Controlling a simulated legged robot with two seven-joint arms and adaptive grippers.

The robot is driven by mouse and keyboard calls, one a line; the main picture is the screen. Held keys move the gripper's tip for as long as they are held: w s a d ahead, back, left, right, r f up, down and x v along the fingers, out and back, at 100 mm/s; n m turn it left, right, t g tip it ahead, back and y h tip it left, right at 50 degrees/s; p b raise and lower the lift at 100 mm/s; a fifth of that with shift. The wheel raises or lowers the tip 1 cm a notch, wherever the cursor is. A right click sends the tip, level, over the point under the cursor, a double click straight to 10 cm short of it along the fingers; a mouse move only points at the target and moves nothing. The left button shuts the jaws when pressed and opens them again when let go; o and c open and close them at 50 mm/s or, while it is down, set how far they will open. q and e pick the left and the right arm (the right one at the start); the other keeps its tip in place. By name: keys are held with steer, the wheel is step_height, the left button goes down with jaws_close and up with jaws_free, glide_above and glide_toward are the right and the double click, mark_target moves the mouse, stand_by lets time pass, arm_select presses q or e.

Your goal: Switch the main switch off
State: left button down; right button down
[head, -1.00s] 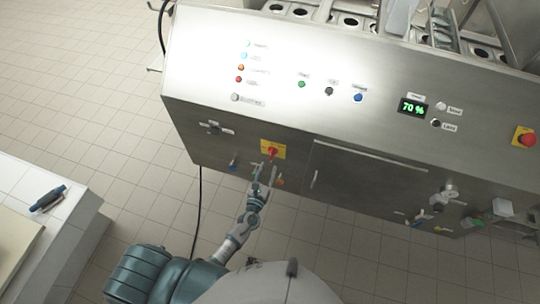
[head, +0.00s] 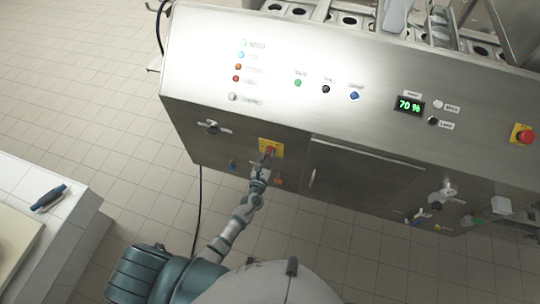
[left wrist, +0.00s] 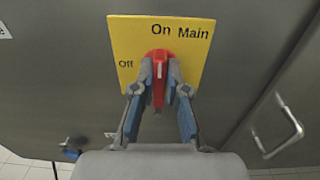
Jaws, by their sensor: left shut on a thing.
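The main switch is a red rotary knob (left wrist: 159,68) on a yellow plate (left wrist: 203,62) marked "Off", "On" and "Main". In the left wrist view the knob stands roughly upright, its white mark near the top, toward "On". My left gripper (left wrist: 160,75) has its two fingers closed on either side of the knob. In the head view the yellow plate (head: 278,149) sits on the machine's front face, and my left gripper (head: 266,164) covers the lower part of the knob. My right gripper is not in view.
A handle (left wrist: 277,124) is right of the switch. A blue knob (head: 232,165) and an orange one (head: 279,182) are below the plate. A display (head: 409,104) reads 70 %. A red emergency button (head: 525,136) is far right. A white table (head: 70,222) stands left.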

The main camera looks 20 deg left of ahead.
arm_select(q)
steer(key=shift+d+r, duration=0.1)
steer(key=shift+d, duration=0.45)
steer(key=shift+a+h, duration=0.2)
steer(key=shift+h, duration=0.1)
steer(key=shift+a+f+n+b, duration=0.2)
steer(key=shift+n+b, duration=1.1)
steer(key=shift+n, duration=1.65)
steer(key=shift+a+f+n+b, duration=0.1)
steer(key=shift+a+n+b, duration=0.15)
steer(key=shift+n+b, duration=1.9)
steer(key=shift+a+f+n+b, duration=0.15)
steer(key=shift+n+b, duration=0.35)
steer(key=shift+n, duration=3.2)
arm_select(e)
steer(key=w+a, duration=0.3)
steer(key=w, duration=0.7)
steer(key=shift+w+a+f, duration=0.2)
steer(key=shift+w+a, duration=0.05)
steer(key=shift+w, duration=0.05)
